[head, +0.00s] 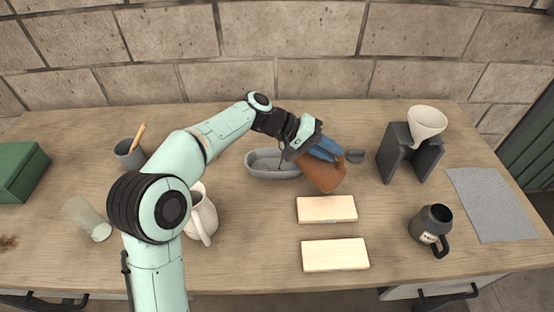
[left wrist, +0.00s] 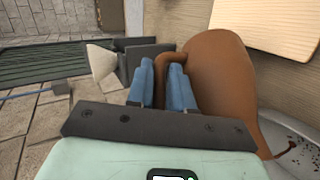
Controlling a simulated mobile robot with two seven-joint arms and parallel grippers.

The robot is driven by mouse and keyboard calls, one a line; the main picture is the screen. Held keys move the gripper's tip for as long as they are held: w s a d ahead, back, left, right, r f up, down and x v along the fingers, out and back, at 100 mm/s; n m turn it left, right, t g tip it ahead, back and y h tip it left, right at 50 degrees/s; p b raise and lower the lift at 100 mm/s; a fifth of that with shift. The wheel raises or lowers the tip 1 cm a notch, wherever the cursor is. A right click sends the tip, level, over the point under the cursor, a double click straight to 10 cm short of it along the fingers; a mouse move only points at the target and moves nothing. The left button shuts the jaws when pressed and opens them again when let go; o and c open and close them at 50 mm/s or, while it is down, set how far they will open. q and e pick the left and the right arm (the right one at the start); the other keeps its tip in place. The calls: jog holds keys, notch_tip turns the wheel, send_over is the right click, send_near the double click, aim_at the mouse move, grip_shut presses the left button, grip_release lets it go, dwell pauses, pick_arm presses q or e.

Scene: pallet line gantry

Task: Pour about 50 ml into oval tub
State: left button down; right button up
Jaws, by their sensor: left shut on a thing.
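My left gripper (head: 328,148) is shut on the handle of a brown jug (head: 322,173). The jug is tilted, with its body right of the grey oval tub (head: 253,170) and its lower end toward the tub's right end. In the left wrist view the blue fingers (left wrist: 164,84) close around the handle of the jug (left wrist: 222,85). A thin brown strand shows at the jug's low end there, over a pale speckled surface; I cannot tell whether it is liquid. The tub's right end is partly hidden by my gripper, and its contents are unclear.
Two pale wooden blocks (head: 326,209) (head: 335,254) lie in front of the jug. A cream funnel (head: 427,121) sits in a dark stand (head: 408,155). A dark mug (head: 432,224), grey mat (head: 492,204), white pitcher (head: 203,217), glass (head: 88,219) and grey cup (head: 129,155) stand around.

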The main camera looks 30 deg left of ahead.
aim_at(336, 171)
pick_arm(q)
jog(key=shift+a+r+h, duration=0.35)
jog(key=shift+a+h, duration=0.1)
jog(key=shift+h, duration=0.15)
pick_arm(e)
jog(key=shift+s+f, duration=0.1)
jog(key=shift+f, duration=0.15)
dwell(1.8)
